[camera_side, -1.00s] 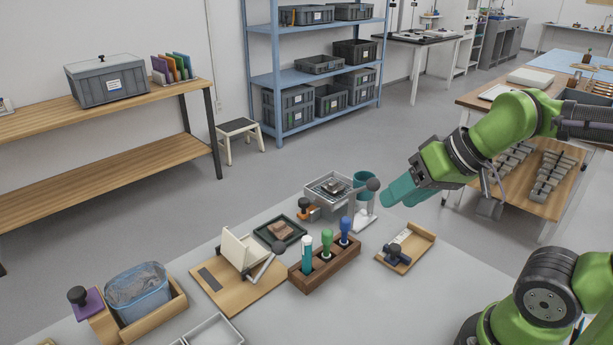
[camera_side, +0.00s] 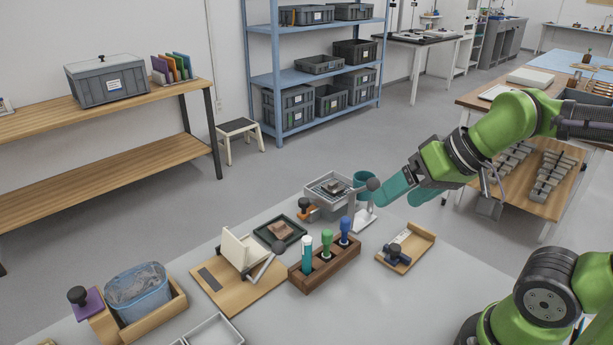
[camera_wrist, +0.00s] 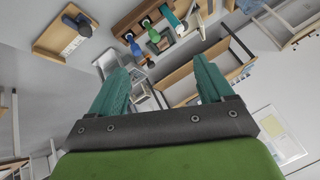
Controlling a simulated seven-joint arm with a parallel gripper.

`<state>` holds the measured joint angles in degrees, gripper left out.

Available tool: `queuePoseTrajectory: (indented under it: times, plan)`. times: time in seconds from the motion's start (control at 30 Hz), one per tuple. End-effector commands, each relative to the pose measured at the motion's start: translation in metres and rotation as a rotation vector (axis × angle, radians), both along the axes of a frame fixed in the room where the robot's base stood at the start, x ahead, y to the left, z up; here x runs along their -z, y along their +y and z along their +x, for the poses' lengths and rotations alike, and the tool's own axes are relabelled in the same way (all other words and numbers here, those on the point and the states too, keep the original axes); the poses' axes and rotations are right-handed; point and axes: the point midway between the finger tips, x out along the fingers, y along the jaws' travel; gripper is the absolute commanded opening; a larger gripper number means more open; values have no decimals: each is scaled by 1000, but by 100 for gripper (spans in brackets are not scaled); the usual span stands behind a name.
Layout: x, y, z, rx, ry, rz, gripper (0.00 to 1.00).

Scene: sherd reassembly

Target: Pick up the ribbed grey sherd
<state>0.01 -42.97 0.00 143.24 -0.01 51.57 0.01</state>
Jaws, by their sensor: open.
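My gripper (camera_side: 402,194) has teal fingers and hangs in the air to the right of a grey box (camera_side: 345,210). The fingers are apart with nothing between them, as the wrist view (camera_wrist: 163,72) also shows. A small greyish piece (camera_side: 333,187) lies in the top of the grey box. It may be the ribbed grey sherd, but it is too small to make out ribs. A brown sherd (camera_side: 283,229) lies in a dark tray (camera_side: 262,236) in front of that box. No sherd is clear in the wrist view.
A wooden rack (camera_side: 325,268) holds upright coloured handles. A wooden tray (camera_side: 420,246) with a dark-handled tool lies at right. The grey table's right front is clear.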

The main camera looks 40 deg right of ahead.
Motion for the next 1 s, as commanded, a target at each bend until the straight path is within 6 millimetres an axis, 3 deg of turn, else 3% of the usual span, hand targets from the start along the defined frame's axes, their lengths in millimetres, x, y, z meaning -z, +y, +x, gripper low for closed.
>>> queuePoseTrajectory:
  times: [0.27,0.43,0.7,1.0]
  plan:
    - [-1,0,2,15,6,14,80]
    - [-14,-10,27,235,94,190,80]
    - [-26,-61,115,1039,352,664,80]
    - [2,-132,205,2005,433,1012,80]
